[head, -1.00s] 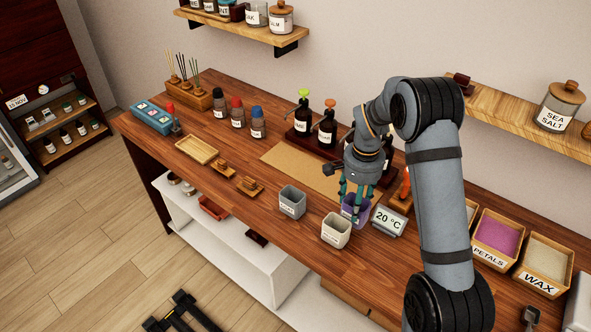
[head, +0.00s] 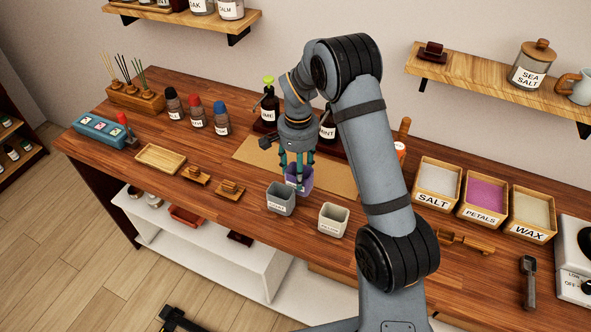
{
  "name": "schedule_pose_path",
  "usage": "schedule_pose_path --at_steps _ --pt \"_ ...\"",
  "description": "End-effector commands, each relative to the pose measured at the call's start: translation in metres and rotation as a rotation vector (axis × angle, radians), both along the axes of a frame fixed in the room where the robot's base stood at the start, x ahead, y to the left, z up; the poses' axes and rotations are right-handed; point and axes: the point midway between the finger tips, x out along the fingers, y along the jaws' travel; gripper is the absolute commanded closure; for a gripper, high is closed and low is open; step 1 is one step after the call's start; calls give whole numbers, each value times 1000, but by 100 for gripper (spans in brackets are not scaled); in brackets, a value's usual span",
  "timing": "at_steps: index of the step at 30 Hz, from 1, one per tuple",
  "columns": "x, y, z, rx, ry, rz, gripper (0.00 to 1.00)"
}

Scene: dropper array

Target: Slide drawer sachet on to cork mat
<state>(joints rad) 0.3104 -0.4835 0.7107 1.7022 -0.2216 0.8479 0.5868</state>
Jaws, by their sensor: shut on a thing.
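The cork mat (head: 257,150) lies flat on the wooden counter, partly hidden behind my arm. My gripper (head: 299,183) points down and is shut on a purple cup (head: 305,184) near the mat's front edge. The fingers and the grey cup in front hide part of it. I cannot tell whether its base is on the mat or on the counter. A grey cup (head: 280,199) and a white cup (head: 333,220) stand upright on the counter in front, both with labels too small to read. I cannot make out which label marks the drawer sachet.
Pump bottles (head: 267,107) stand behind the mat. To the left are shaker bottles (head: 195,114), a wooden tray (head: 161,158) and small wooden blocks (head: 229,189). Boxes labelled salt (head: 434,201), petals (head: 481,215) and wax (head: 528,233) stand at the right.

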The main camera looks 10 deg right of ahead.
Motion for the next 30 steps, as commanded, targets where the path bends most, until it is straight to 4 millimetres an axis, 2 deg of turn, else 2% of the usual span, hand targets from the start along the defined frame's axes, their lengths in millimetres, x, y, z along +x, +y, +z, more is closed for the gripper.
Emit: schedule_pose_path --at_steps 8,19,21,30 --pt "3 -2 -4 1 -1 2 78" --pt "25 -18 -30 1 1 2 78" --pt "33 -23 -24 0 -1 2 78" --pt "59 -43 -25 0 0 2 78"
